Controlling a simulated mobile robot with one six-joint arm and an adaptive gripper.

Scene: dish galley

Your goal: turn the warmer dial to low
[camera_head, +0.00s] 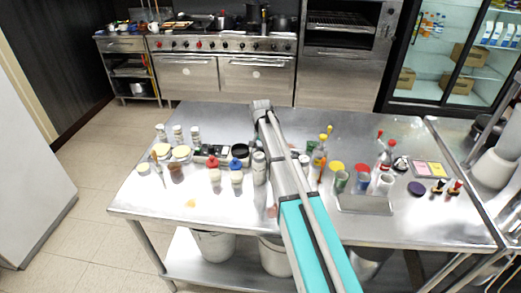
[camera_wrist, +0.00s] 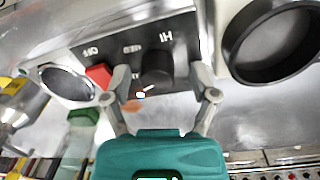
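The dark warmer panel (camera_wrist: 120,52) fills the upper middle of the wrist view. Its round black dial (camera_wrist: 157,66) stands out between my fingers. The panel has white marks; one reads HI above the dial, and those to its left are blurred. Which mark the dial points to is not clear. A red block (camera_wrist: 98,75) sits left of the dial. My gripper (camera_wrist: 164,85) is open, one finger on each side of the dial; contact cannot be made out. In the head view a dark strip (camera_head: 209,150) that may be the panel lies left of my arm. My gripper cannot be made out there.
The steel table (camera_head: 160,205) holds several jars and bottles on both sides of my arm, and a small tray (camera_head: 364,206) at right. A round dark-rimmed opening (camera_wrist: 275,40) lies right of the panel in the wrist view. The table's front left is mostly clear.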

